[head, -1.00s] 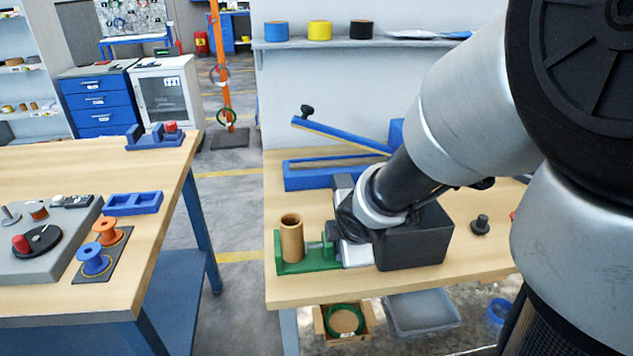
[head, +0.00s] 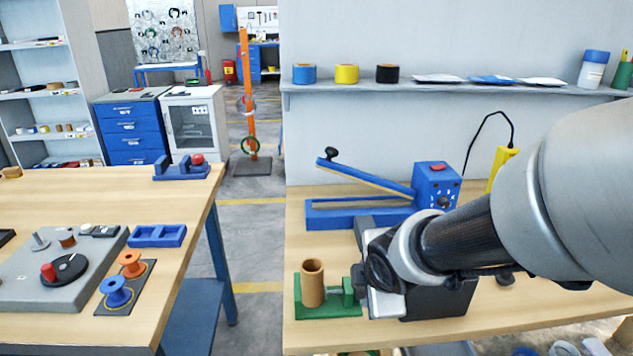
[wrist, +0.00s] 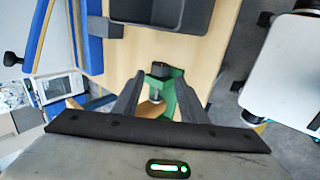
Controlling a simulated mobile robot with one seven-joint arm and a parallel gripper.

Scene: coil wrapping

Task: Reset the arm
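My gripper (head: 366,291) is low over the right wooden bench, at the right end of a green holder (head: 330,310). In the wrist view its two dark fingers (wrist: 158,92) stand apart, with the green holder (wrist: 186,102) and its small screw end (wrist: 157,97) seen between and beyond them. Nothing is visibly held. A brown cardboard tube (head: 312,284) stands upright in the holder. It shows partly behind the fingers in the wrist view (wrist: 150,109). My arm reaches in from the right; contact with the holder cannot be told.
A dark bin (head: 440,301) sits close beside my gripper. Behind stands a blue lever device (head: 436,187) with a raised arm. A shelf (head: 450,88) with tape rolls is on the wall. The left bench (head: 60,205) carries spools (head: 116,292); an aisle separates the benches.

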